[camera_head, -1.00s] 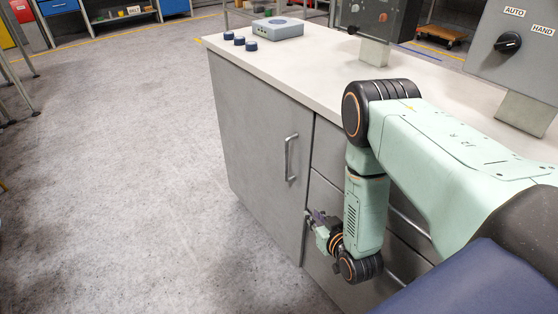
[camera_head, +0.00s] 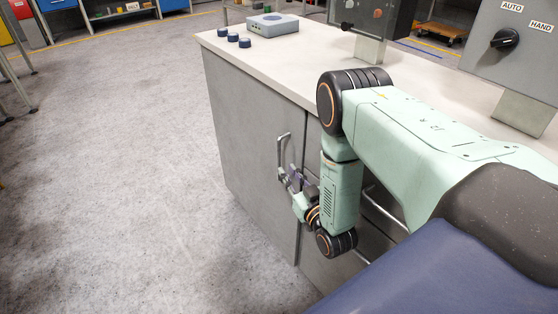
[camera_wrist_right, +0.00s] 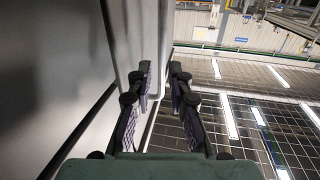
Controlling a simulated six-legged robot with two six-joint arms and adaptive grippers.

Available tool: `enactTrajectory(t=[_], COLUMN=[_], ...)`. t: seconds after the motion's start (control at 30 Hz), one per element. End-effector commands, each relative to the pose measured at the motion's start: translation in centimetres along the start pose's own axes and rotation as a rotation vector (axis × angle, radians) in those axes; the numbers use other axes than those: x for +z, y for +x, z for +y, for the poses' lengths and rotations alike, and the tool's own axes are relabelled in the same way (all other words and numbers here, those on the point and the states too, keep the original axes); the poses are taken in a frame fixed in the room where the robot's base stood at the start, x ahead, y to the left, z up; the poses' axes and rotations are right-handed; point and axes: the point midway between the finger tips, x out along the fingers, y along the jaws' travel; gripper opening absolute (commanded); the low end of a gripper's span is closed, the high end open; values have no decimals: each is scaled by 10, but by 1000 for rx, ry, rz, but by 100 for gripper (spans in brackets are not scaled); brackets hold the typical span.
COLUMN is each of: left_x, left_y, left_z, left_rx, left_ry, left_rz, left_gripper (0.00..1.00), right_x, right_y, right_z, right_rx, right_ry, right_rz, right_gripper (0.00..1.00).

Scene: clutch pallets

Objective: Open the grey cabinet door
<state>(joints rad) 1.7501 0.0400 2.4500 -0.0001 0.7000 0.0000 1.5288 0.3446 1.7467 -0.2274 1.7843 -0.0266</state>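The grey cabinet door (camera_head: 240,150) is on the left part of the cabinet front and looks shut. Its upright metal bar handle (camera_head: 282,150) is near the door's right edge. My right gripper (camera_head: 289,178) is at the lower part of the handle. In the right wrist view, my right gripper (camera_wrist_right: 161,74) has its two fingers apart, with the handle (camera_wrist_right: 165,45) showing between them or just beyond; contact cannot be told. The grey door face also fills the left of that view. My left gripper is not in view.
A pale worktop (camera_head: 300,73) tops the cabinet, with a grey box (camera_head: 272,24), several dark blue knobs and control panels (camera_head: 507,45). Drawers with bar handles lie right of the door, partly behind my right arm. The floor (camera_head: 120,170) left of the cabinet is clear.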

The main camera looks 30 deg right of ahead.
Motion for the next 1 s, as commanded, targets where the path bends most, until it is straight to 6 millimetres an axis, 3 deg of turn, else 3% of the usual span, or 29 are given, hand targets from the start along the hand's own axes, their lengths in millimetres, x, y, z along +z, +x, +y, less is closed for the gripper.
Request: enactTrajectory(t=[0.2, 0.4, 0.77, 1.0], left_x=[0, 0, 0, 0], left_y=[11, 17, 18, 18], left_z=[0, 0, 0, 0], left_rx=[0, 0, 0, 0], left_ry=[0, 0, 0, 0], left_rz=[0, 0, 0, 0], left_gripper=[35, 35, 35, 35], right_x=[1, 1, 0, 0], right_y=[37, 60, 66, 66], right_z=[-1, 0, 0, 0], right_rx=[-3, -4, -4, -4], right_ry=[0, 0, 1, 1], right_rz=[4, 2, 0, 0], right_gripper=[19, 19, 19, 0])
